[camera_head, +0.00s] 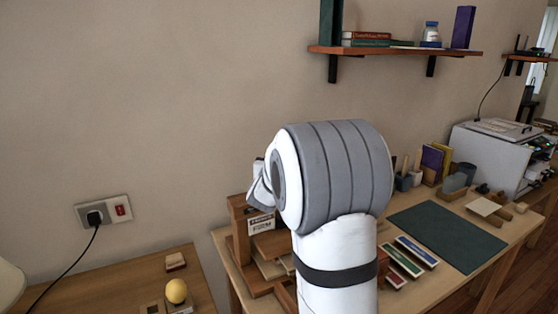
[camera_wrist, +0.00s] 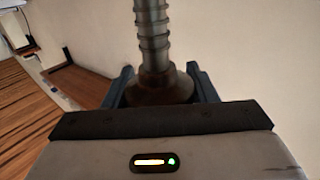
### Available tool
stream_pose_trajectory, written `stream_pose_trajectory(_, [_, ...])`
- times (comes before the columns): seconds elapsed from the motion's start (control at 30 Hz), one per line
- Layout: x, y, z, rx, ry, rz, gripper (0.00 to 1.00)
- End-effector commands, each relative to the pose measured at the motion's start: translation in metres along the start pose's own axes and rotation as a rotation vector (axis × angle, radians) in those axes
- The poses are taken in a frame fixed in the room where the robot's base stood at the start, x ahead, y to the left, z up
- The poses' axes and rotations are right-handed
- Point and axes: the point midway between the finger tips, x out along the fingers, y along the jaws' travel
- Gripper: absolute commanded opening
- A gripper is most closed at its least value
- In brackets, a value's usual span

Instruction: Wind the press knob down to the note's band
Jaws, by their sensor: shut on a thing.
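The wooden press (camera_head: 239,232) stands at the left end of the bench, mostly hidden behind my arm. A small white card with dark print (camera_head: 261,224), perhaps the note, shows at the press; its text and any band are too small to read. In the wrist view a ridged metal screw (camera_wrist: 153,35) rises from a dark, flared knob (camera_wrist: 160,88). My gripper (camera_wrist: 164,87) is shut on this knob, with one blue-grey finger on each side. The gripper also shows small and partly hidden in the head view (camera_head: 259,188).
A white box-like machine (camera_head: 492,155) stands at the far right. A wall shelf (camera_head: 395,51) hangs above. A side table (camera_head: 205,275) holds a yellow ball (camera_head: 176,291).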

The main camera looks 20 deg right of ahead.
Motion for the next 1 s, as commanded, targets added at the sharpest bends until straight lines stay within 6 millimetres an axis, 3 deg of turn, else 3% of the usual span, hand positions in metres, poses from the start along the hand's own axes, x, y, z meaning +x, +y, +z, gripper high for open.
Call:
stream_pose_trajectory(0.03, [0.0006,-0.0013,-0.0103,0.004,0.018,0.014,0.29])
stream_pose_trajectory(0.73, [0.0009,0.0010,-0.0095,0.004,0.019,0.077,0.29])
stream_pose_trajectory(0.77, [0.0008,0.0010,-0.0095,0.004,0.019,0.077,0.52])
stream_pose_trajectory(1.0, [0.0006,0.0012,-0.0062,0.003,0.013,0.076,0.72])
